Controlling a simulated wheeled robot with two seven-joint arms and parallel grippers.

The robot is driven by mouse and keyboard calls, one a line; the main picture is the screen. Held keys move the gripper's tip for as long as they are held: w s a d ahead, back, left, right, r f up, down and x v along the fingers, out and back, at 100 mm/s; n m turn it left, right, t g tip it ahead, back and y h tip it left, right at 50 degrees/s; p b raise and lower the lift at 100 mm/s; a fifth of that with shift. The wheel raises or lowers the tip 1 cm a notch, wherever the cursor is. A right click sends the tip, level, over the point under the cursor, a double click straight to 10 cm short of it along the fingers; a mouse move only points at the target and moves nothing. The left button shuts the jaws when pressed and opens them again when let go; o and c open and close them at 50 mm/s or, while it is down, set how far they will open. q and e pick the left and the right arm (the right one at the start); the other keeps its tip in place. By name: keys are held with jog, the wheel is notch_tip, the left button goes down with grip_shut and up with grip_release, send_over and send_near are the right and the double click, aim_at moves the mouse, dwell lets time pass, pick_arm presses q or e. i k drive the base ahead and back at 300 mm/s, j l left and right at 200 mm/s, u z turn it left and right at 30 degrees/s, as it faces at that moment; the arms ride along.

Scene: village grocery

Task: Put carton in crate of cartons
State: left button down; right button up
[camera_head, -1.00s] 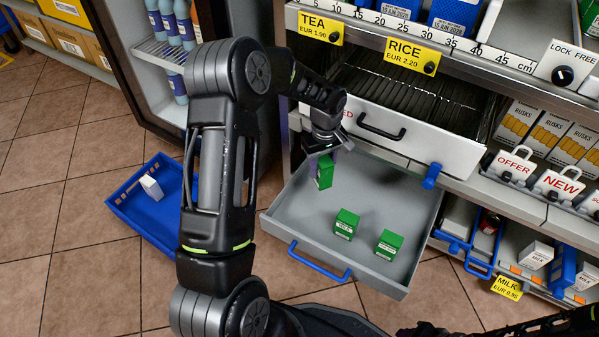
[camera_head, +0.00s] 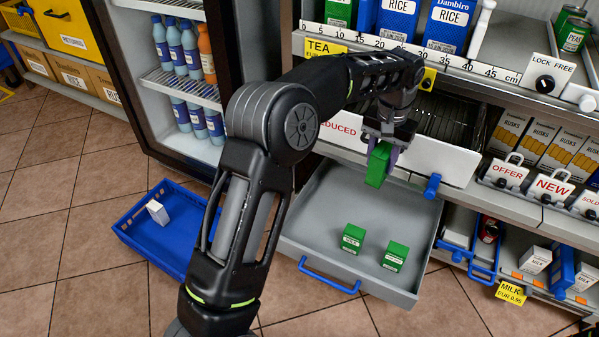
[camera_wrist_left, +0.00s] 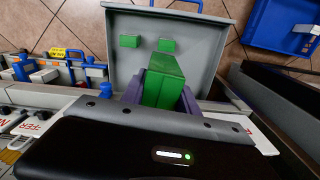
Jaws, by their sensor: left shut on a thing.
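My left gripper (camera_head: 383,148) is shut on a green carton (camera_head: 377,170) and holds it above the pulled-out grey drawer (camera_head: 320,225). In the left wrist view the held carton (camera_wrist_left: 164,82) sits between the purple fingers. Two more green cartons stand in the drawer, one on the left (camera_head: 352,239) and one on the right (camera_head: 394,257). A blue crate (camera_head: 190,228) stands on the floor to the left with one small white carton (camera_head: 158,213) in it. My right gripper is not in view.
A fridge with bottles (camera_head: 190,45) stands behind the crate. A shelf unit with rice boxes (camera_head: 447,22) rises behind the drawer. White milk cartons (camera_head: 535,260) stand on the low right shelf. My left arm crosses between crate and drawer.

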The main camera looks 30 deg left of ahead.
aim_at(177, 230)
jog(key=k+j, duration=0.1)
jog(key=j, duration=0.35)
jog(key=j+z, duration=0.15)
jog(key=j, duration=0.25)
jog(key=k+j, duration=0.15)
jog(key=j, duration=0.3)
jog(key=k+j+z, duration=0.15)
jog(key=j, duration=0.25)
jog(key=k+j, duration=0.1)
jog(key=j, duration=0.3)
jog(key=k+j+z, duration=0.15)
jog(key=j, duration=0.25)
